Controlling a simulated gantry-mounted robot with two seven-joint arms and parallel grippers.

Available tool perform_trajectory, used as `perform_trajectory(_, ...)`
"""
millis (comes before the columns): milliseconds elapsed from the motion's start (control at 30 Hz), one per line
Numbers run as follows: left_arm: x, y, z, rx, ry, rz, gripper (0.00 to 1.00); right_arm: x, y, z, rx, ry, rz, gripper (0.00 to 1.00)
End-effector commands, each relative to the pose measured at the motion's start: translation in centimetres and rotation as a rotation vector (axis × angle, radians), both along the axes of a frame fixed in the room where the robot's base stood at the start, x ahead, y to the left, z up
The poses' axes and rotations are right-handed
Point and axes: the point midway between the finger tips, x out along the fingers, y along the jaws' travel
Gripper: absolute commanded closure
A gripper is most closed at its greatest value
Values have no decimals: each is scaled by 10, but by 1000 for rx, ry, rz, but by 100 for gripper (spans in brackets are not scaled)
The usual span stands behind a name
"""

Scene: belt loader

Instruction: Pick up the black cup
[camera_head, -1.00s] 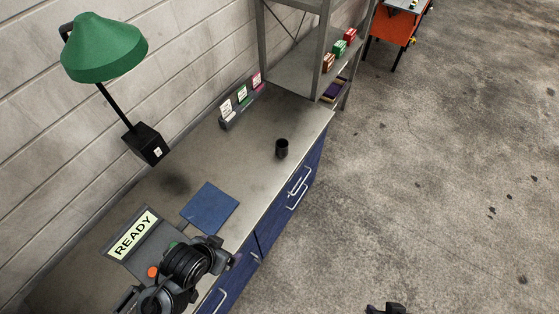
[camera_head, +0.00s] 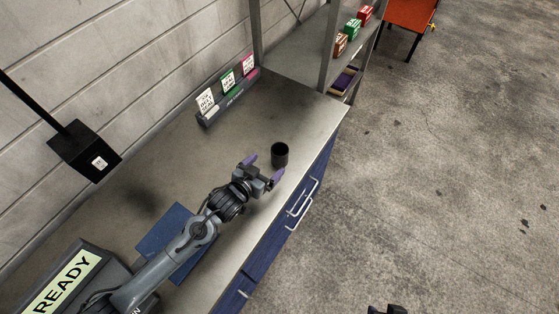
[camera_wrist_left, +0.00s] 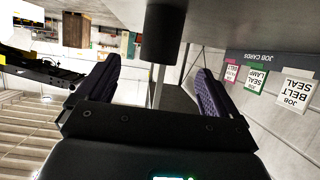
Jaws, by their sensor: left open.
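The black cup (camera_head: 280,155) stands upright on the grey countertop (camera_head: 215,155), near its front edge. My left gripper (camera_head: 263,166) is open, its two purple-padded fingers pointing toward the cup. The cup is just beyond the fingertips and nothing is held. In the left wrist view the cup (camera_wrist_left: 165,33) hangs from the top of the upside-down picture, between and beyond the open fingers (camera_wrist_left: 157,85). A small dark part at the bottom edge of the head view may be my right gripper, but its jaws cannot be made out.
A job card holder (camera_head: 228,97) stands against the wall behind the cup. A shelf rack (camera_head: 300,60) with small boxes is at the far end. A blue mat (camera_head: 157,238) lies under my left arm, beside a READY display (camera_head: 66,284). Counter around the cup is clear.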

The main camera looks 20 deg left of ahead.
Motion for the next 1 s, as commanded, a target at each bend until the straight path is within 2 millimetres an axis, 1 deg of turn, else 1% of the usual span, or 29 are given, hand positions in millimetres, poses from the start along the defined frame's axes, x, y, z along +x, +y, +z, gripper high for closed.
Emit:
perform_trajectory(33,9,-1,-2,-2,-4,0,6,0,0,-1,0,-1,0,58)
perform_trajectory(200,28,-5,-10,-1,-2,-1,6,1,0,-2,0,-3,0,58)
perform_trajectory(467,40,-8,-15,-1,-1,-1,6,2,0,-2,0,-5,0,58)
perform_trajectory(800,77,-14,-30,0,-1,0,6,2,0,-5,0,-7,0,58)
perform_trajectory(1000,83,-16,-32,-1,-1,-1,6,2,0,-6,0,-7,0,58)
